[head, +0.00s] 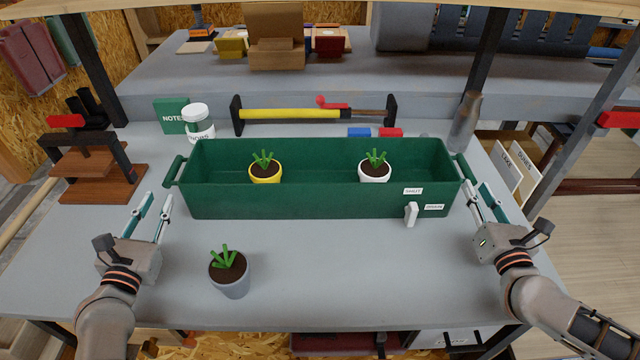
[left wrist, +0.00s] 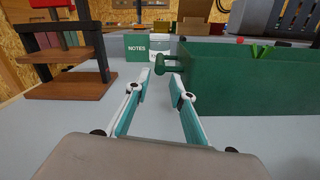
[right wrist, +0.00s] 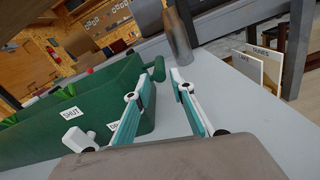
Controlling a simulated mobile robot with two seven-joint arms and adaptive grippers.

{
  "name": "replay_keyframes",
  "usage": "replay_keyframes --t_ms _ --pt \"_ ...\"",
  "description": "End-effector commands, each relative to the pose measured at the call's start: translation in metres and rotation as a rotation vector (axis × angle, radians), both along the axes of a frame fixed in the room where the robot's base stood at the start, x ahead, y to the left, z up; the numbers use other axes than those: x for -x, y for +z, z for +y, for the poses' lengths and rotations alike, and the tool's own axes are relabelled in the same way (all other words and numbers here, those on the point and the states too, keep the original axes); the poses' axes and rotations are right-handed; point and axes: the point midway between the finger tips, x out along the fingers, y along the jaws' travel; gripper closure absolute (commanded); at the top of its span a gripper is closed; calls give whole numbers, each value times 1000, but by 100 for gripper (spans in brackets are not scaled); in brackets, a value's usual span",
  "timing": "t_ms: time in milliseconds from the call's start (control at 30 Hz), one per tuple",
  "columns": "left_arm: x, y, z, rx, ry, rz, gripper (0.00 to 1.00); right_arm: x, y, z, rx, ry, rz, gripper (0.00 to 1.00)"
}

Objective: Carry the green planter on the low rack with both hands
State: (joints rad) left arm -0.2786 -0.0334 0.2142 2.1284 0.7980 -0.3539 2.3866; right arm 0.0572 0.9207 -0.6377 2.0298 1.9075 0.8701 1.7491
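The long green planter (head: 310,198) sits on the grey bench, with a handle at each end. Inside it stand a yellow pot (head: 265,174) and a white pot (head: 374,173), each with a small plant. My left gripper (head: 157,204) is open and empty at the planter's left end, just short of the left handle (head: 174,171); the handle also shows in the left wrist view (left wrist: 160,66). My right gripper (head: 484,190) is open at the right end, near the right handle (head: 463,168). In the right wrist view that handle (right wrist: 159,68) shows beyond the fingers.
A grey pot with a plant (head: 231,277) stands on the bench in front of the planter. A white lever (head: 411,214) is on the planter's front, by labels. A wooden stand (head: 98,170), a white jar (head: 198,122) and a yellow bar (head: 290,115) are around and behind it.

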Motion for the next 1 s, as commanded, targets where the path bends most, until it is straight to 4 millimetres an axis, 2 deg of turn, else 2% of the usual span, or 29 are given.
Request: replay_keyframes --t_ms 233,367,467,800,1000 --pt "-1 1 0 -1 0 -1 77 0 2 0 1 1 -2 77" --pt "-8 1 0 -1 0 -1 77 -5 2 0 2 -1 -3 77" --pt "-20 2 0 -1 -1 -3 77 -13 2 0 1 -1 -3 77" --pt "-80 2 1 -2 -1 -2 77 -52 2 1 1 -1 -3 77" --pt "-107 1 1 -2 -1 -1 77 -69 1 1 2 1 -2 77"
